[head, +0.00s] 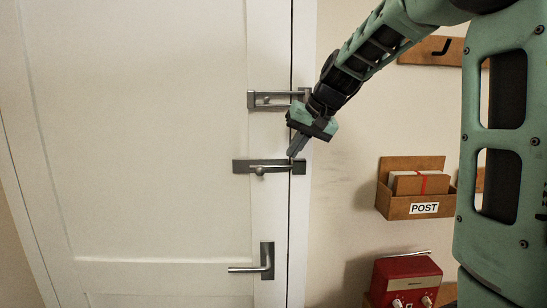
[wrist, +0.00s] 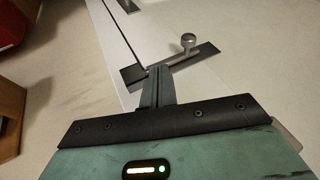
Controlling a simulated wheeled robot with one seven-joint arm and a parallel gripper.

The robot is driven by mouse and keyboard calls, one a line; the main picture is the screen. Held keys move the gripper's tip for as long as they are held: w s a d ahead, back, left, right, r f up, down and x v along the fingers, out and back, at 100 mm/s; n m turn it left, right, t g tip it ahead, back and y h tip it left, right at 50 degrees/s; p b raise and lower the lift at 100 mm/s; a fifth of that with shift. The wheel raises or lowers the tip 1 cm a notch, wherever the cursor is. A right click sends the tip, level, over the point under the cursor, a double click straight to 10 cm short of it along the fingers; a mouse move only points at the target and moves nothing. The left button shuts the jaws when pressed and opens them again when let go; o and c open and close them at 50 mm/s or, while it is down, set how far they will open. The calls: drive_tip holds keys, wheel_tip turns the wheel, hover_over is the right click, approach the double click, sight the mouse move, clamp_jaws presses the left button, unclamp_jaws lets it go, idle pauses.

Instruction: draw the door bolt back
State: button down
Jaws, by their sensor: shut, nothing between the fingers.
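The white door (head: 160,130) carries two metal bolts near its right edge. The upper bolt (head: 270,100) lies across the gap between door and frame, its right end partly hidden by my gripper. The lower bolt (head: 250,166) has a round knob (head: 260,171) on its dark plate and a keeper (head: 299,167) on the frame. My gripper (head: 294,152) is shut and empty, its tips just above the lower bolt's right end. In the wrist view, my fingers (wrist: 157,78) are in front of that bolt, with its knob (wrist: 188,40) beyond them; contact cannot be told.
A lever handle (head: 265,262) is below the bolts. To the right, a wooden POST box (head: 397,207) with letters hangs on the wall, above a red radio (head: 408,278). A wooden hook board (head: 425,52) is higher up. The door face left of the bolts is clear.

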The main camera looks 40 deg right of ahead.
sight(257, 168)
drive_tip(key=w+a+f+p, duration=0.2)
drive_tip(key=w+f, duration=0.1)
drive_tip(key=shift+w+a+f, duration=0.1)
drive_tip(key=shift+a, duration=0.2)
drive_tip(key=shift+w+a+f+p, duration=0.35)
drive_tip(key=shift+a+p, duration=0.15)
drive_tip(key=shift+a, duration=0.05)
drive_tip(key=shift+w+a+p, duration=0.2)
drive_tip(key=shift+w+a, duration=0.4)
drive_tip(key=shift+a, duration=0.25)
drive_tip(key=shift+w+a+p, duration=0.15)
drive_tip(key=shift+w+a, duration=0.4)
drive_tip(key=shift+a, duration=0.3)
